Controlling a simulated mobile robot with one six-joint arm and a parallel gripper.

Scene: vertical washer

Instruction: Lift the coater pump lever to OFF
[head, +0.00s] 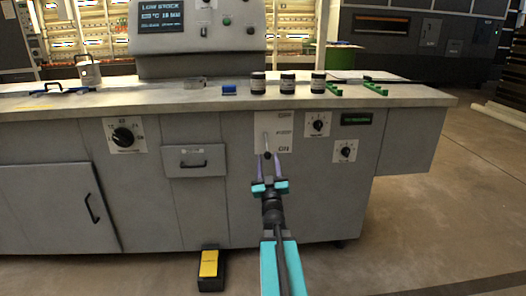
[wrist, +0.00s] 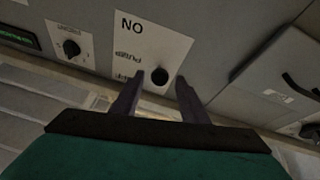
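The coater pump lever (head: 265,141) is on a white plate (head: 286,122) on the front of the grey machine, with OFF at the top and ON at the bottom. The lever hangs down, with its dark knob (head: 267,155) near ON. In the wrist view, the picture is turned over and the black knob (wrist: 160,76) shows end-on. My gripper (head: 269,158) is in front of the plate's lower part. In the wrist view, my gripper (wrist: 158,79) is open, with one finger on each side of the knob and gaps showing. I cannot tell its exact depth.
Small dials (head: 317,124) sit right of the plate, and a drawer (head: 196,160) with a handle is left of it. Dark jars (head: 288,84) and green pieces stand on the worktop (head: 200,95) above. A yellow-topped pedal (head: 209,266) is on the floor, lower left.

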